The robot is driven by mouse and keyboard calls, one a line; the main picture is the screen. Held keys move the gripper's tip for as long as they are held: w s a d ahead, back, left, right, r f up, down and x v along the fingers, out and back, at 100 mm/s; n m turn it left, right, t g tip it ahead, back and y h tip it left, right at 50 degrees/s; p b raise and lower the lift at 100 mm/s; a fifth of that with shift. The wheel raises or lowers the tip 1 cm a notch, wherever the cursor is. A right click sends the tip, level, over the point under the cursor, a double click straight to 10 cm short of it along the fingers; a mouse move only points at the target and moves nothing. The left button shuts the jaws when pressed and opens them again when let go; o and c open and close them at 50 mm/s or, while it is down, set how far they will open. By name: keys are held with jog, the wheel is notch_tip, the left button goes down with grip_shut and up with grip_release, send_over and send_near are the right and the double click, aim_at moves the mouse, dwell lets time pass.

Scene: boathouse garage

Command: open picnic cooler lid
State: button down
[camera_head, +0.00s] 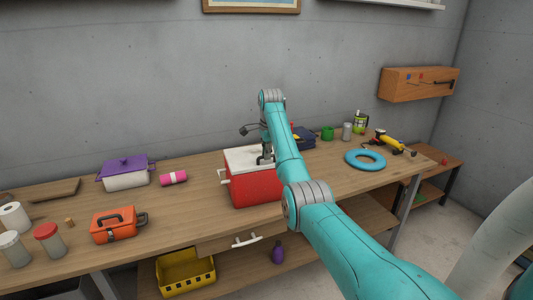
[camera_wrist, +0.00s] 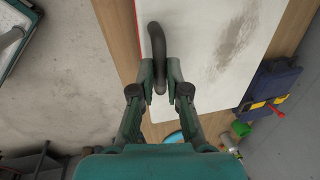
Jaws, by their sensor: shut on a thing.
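The picnic cooler (camera_head: 255,190) is a red box with a white lid (camera_head: 238,157), standing on the workbench. The lid lies flat on the box and looks closed. In the wrist view the white lid (camera_wrist: 220,45) shows dark smudges, with a thin red edge beside it. A dark curved handle (camera_wrist: 157,38) stands at the lid's edge. My gripper (camera_wrist: 160,75) is shut on the lower end of this handle. In the head view my gripper (camera_head: 265,156) is over the front part of the lid, and my arm hides the cooler's right side.
On the bench (camera_head: 190,200), a purple-lidded pot (camera_head: 126,175), a pink roll (camera_head: 173,178) and an orange toolbox (camera_head: 113,225) are left of the cooler. The concrete wall is close behind.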

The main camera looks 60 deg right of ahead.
jog(key=shift+r, duration=0.1)
jog(key=shift+w+d+r+g+y, duration=0.2)
jog(key=shift+w+r+g, duration=0.1)
jog(key=shift+r, duration=0.25)
jog(key=shift+w+d+r+g+y, duration=0.2)
jog(key=shift+r+g, duration=0.1)
jog(key=shift+r, duration=0.2)
jog(key=c, duration=0.8)
grip_release()
jog(key=shift+c, duration=0.2)
notch_tip(320, 180, up, 8)
jog(key=shift+s+a, duration=0.2)
jog(key=shift+s, duration=0.05)
